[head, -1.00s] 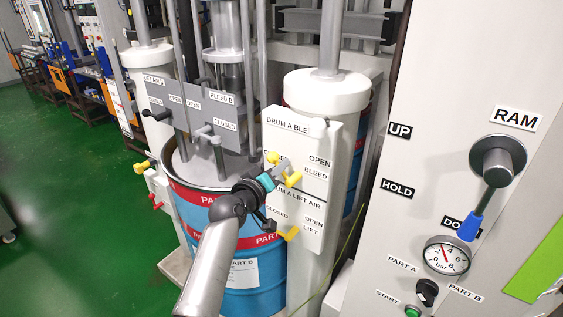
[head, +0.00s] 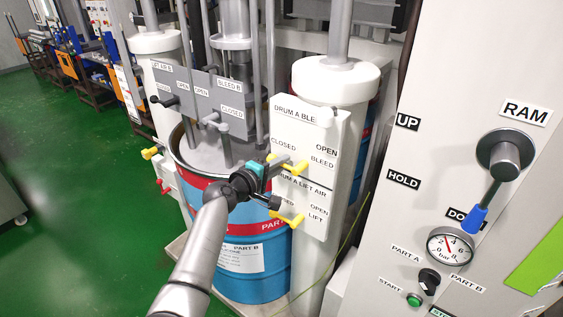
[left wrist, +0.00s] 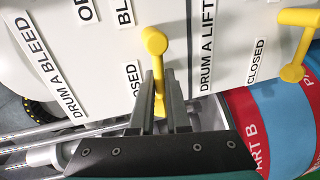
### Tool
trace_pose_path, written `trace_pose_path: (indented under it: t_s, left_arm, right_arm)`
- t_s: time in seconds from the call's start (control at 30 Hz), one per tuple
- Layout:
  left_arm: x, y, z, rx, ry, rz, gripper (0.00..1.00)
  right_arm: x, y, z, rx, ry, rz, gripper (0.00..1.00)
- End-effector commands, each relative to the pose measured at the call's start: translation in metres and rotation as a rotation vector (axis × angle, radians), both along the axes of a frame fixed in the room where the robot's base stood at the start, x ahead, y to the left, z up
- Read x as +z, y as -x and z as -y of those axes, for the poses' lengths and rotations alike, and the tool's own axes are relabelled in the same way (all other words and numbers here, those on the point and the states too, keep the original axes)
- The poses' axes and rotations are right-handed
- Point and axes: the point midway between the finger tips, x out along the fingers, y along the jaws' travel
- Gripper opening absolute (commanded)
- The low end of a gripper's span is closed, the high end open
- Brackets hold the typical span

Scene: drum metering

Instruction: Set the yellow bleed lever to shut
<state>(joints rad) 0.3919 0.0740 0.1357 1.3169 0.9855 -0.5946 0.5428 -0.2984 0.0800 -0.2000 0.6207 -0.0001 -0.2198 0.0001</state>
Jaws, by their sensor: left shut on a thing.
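The yellow bleed lever (head: 298,167) is on the white drum A panel, below the DRUM A BLEED label. It lies nearly level and its handle points left, toward the CLOSED side. In the left wrist view the bleed lever (left wrist: 155,42) shows its round hub, with the handle running down between the fingers. My left gripper (head: 276,164) is shut on this handle; its fingers (left wrist: 159,78) stand on either side of it. In the left wrist view they partly hide the CLOSED label. My right gripper is not in view.
A second yellow lever (head: 290,219) for lift air sits just below on the panel (head: 310,128). The blue drum (head: 262,283) stands beneath my arm. A control cabinet with the ram lever (head: 492,180) stands at the right. Green floor (head: 80,190) is clear at the left.

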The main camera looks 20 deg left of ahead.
Motion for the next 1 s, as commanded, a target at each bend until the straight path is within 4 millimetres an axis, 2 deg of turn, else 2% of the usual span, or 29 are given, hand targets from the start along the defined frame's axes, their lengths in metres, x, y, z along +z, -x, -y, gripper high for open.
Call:
trace_pose_path:
  t_s: [0.67, 0.7, 0.93, 1.0]
  left_arm:
    - [-0.0038, 0.0002, 0.0003, -0.001, 0.059, -0.024, 0.00]
    - [-0.0038, 0.0003, 0.0004, -0.001, 0.059, -0.024, 0.17]
    - [-0.0034, 0.0002, 0.0003, -0.001, 0.057, -0.022, 0.43]
    - [-0.0033, 0.0002, 0.0003, -0.001, 0.057, -0.022, 0.44]
  right_arm:
    - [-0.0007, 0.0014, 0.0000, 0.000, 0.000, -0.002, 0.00]
    - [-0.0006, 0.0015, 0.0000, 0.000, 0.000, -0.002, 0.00]
    - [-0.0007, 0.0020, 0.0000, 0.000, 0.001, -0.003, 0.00]
    - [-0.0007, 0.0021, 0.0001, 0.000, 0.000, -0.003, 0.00]
